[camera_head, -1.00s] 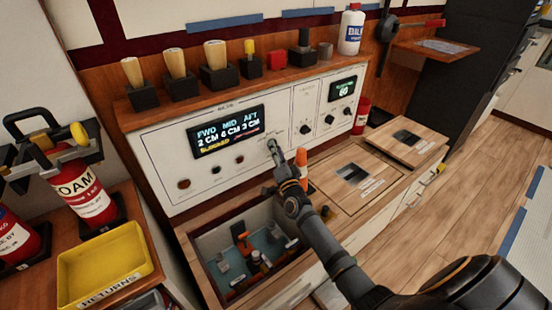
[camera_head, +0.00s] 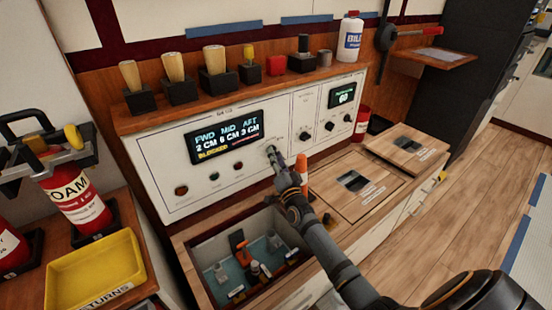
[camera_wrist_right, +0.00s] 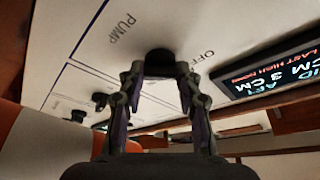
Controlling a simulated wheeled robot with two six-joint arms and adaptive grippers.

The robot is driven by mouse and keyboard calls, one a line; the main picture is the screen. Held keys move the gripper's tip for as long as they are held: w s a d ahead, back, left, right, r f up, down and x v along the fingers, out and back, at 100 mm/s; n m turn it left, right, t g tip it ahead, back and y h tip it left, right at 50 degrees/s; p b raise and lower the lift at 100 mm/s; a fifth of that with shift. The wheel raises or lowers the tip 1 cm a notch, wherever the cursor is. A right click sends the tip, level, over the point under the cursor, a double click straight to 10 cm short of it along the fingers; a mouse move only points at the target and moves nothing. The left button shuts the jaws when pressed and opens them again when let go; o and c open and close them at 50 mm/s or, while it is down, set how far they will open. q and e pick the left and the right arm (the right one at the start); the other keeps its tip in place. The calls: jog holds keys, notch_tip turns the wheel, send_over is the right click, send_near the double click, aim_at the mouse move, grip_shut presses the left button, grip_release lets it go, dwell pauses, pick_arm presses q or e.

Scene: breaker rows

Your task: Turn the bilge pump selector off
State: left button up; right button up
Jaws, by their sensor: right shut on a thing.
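The bilge panel (camera_head: 160,182) is a white upright board with a lit display (camera_head: 224,137) reading FWD, MID, AFT and, below, BLOCKED. The dark selector knob (camera_wrist_right: 159,60) shows in the right wrist view, with PUMP lettered on one side and OFF on the other. My right gripper (camera_head: 273,153) reaches the panel just right of the display. In the wrist view, my right gripper's fingertips (camera_wrist_right: 158,70) are shut on the knob, one on each side. The knob's pointer cannot be made out. My left gripper is not in view.
An open hatch (camera_head: 205,253) with pump parts lies below the panel. An orange cone-like thing (camera_head: 302,168) stands close beside my right wrist. Wooden-handled tools (camera_head: 174,72) line the shelf above. A yellow returns tray (camera_head: 98,272) and red extinguisher (camera_head: 75,203) are at left.

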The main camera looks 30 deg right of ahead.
jog(key=shift+f, duration=0.1)
jog(key=o, duration=1.1)
jog(key=shift+o, duration=0.2)
jog(key=v, duration=1.2)
jog(key=shift+s, duration=0.1)
